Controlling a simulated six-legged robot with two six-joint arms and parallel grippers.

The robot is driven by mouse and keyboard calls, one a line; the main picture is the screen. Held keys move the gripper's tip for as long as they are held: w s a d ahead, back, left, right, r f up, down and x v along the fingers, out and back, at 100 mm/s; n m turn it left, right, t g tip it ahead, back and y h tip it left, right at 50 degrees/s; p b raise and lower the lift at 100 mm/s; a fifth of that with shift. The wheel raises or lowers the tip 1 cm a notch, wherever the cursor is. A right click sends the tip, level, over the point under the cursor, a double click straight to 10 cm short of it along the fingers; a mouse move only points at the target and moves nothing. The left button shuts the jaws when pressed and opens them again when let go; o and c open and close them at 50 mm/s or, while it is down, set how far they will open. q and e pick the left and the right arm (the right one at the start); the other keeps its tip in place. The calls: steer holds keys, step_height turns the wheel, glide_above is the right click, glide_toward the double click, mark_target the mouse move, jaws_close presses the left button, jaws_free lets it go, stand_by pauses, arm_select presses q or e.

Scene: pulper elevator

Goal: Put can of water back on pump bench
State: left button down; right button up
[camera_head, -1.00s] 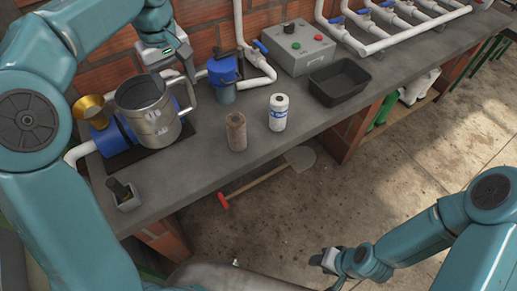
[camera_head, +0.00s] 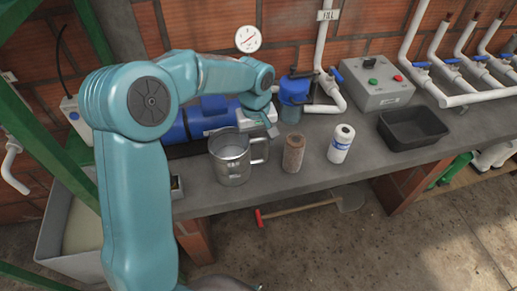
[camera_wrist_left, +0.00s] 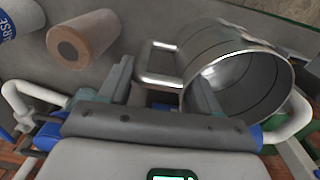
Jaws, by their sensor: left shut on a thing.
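The can of water (camera_head: 229,165) is a steel jug with a side handle, upright at the bench's left part in the head view. I cannot tell whether its base touches the bench. My left gripper (camera_head: 269,130) is at the handle, on the can's right side, and is shut on it. The wrist view shows the can (camera_wrist_left: 240,75) with its handle between the fingers of my left gripper (camera_wrist_left: 160,85). The pump bench (camera_head: 325,170) has a grey top. A blue pump (camera_head: 208,117) lies behind the can, partly hidden by my arm. My right gripper is out of view.
A brown cylinder (camera_head: 293,154) and a white labelled cartridge (camera_head: 341,144) stand right of the can. Behind are a blue filter housing (camera_head: 294,98) and a grey control box (camera_head: 372,85). A black tray (camera_head: 412,128) sits farther right. The front strip between these is clear.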

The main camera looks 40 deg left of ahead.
mark_target(259, 160)
arm_select(q)
steer(key=f, duration=0.3)
steer(key=shift+d+f, duration=0.2)
steer(key=shift+f, duration=0.2)
steer(key=shift+a+f, duration=0.15)
steer(key=shift+f, duration=0.1)
steer(key=shift+f, duration=0.15)
steer(key=shift+c, duration=1)
jaws_free()
